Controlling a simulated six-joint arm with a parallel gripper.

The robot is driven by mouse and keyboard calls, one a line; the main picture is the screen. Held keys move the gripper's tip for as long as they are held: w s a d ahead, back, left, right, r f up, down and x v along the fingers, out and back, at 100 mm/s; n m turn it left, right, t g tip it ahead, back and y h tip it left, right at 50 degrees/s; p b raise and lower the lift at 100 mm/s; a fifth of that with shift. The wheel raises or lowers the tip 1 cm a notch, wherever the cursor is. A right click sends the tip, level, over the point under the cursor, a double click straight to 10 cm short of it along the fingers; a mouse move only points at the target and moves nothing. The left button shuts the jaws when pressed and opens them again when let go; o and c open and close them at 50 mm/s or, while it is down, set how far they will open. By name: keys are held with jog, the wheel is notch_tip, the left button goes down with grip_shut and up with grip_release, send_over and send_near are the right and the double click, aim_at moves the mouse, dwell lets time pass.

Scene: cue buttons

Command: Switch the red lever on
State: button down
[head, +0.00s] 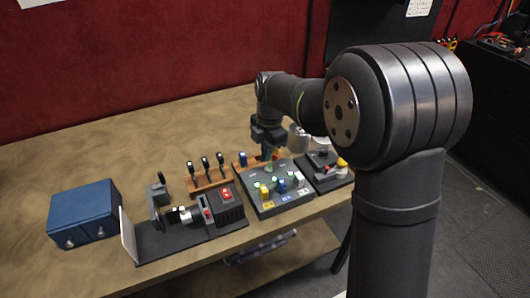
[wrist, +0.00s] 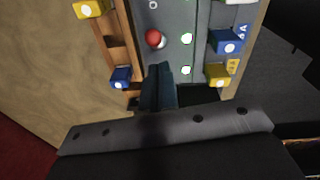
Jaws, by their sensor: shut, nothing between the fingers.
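A red ball-shaped knob (wrist: 154,39), which looks like the top of the red lever, stands on the grey panel (wrist: 175,14) in the wrist view. My gripper (wrist: 158,72) is shut and empty, its fingertips just below the knob in that picture, with a small apparent gap. In the head view my gripper (head: 268,154) is over the back part of the grey panel (head: 262,209), pointing down. I cannot make out this knob in the head view, where the gripper and arm cover that area. Whether the lever is on or off cannot be told.
Blue (wrist: 228,42) and yellow (wrist: 218,75) blocks line the panel's front side. A wooden rack (wrist: 118,42) with coloured blocks borders its back. A panel with dark and yellow knobs (head: 333,182), black levers (head: 205,163) and a blue box (head: 84,213) stand nearby.

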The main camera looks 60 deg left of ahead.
jog(key=shift+r, duration=0.75)
notch_tip(320, 180, up, 12)
jog(key=d, duration=0.1)
jog(key=shift+s+f, duration=0.2)
dwell(0.7)
